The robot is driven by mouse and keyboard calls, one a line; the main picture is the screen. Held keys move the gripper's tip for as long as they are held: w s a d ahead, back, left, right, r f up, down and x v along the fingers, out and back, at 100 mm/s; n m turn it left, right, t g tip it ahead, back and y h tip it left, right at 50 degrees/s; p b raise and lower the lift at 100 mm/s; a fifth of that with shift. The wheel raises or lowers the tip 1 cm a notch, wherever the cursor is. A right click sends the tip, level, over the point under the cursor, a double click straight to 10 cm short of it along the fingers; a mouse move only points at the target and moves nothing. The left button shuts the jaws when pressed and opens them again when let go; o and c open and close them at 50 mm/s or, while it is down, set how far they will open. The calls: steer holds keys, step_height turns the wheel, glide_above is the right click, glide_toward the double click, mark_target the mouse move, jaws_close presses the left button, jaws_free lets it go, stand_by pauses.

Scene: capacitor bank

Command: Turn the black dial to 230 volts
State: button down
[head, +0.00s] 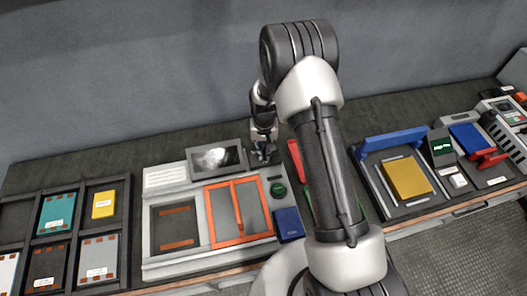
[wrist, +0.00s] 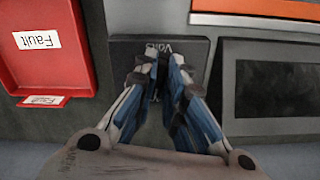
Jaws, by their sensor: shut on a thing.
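My gripper (head: 263,153) is at the back of the grey console, just right of the small screen. In the wrist view the fingertips (wrist: 163,78) are close together over a dark plate (wrist: 125,55) with upside-down lettering that looks like "Volts". The gripper is shut on the black dial, which the fingers almost wholly cover. The dial's pointer and its setting cannot be read in either view.
The small screen (head: 215,159) stands close left of my gripper; it also shows in the wrist view (wrist: 270,88). A red tray (wrist: 45,50) with "Fault" labels is close on the other side. A green button (head: 278,189) and orange-framed panel (head: 238,212) lie in front.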

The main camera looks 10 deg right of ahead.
mark_target(264, 153)
steer(key=shift+d+n, duration=0.1)
steer(key=shift+n, duration=1.1)
steer(key=shift+b, duration=0.3)
steer(key=c, duration=1.7)
jaws_free()
steer(key=shift+o, duration=0.2)
step_height(264, 153, up, 12)
